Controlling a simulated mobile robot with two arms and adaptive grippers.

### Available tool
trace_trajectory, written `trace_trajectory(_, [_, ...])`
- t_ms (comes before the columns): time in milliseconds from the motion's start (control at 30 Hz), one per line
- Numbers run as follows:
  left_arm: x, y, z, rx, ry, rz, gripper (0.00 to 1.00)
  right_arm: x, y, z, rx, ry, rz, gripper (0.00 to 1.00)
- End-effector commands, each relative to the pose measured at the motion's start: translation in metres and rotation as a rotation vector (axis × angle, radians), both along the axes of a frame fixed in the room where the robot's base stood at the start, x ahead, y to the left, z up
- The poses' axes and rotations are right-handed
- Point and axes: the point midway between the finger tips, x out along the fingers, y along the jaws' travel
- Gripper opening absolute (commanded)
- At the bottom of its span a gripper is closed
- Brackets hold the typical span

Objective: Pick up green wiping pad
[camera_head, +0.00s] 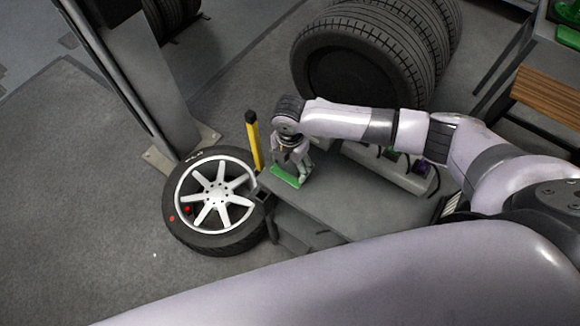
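The green wiping pad (284,177) lies flat near the left end of a grey bench top (350,207), close to its edge. My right arm reaches in from the right, and its gripper (293,167) points down directly over the pad. The gripper covers the pad's far side. The fingers are small and dark here, so I cannot tell how far apart they are or whether they touch the pad. My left gripper is out of view.
A wheel with a silver rim (215,196) lies on the floor left of the bench. A yellow upright bar (253,142) stands between them. Large black tires (365,55) stand behind. A grey post (140,75) rises at upper left. Floor at far left is clear.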

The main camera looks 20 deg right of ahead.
Motion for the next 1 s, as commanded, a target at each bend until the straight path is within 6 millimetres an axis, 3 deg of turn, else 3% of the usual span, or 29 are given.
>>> trace_trajectory(567, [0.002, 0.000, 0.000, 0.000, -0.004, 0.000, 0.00, 0.000, 0.000, 0.000, 0.000, 0.000, 0.000, 0.30])
trace_trajectory(867, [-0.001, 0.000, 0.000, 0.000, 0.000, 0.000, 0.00, 0.001, 0.000, 0.002, 0.001, -0.002, 0.000, 0.29])
trace_trajectory(1000, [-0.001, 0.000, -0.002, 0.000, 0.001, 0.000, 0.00, 0.002, 0.000, 0.012, 0.002, -0.002, -0.001, 0.29])
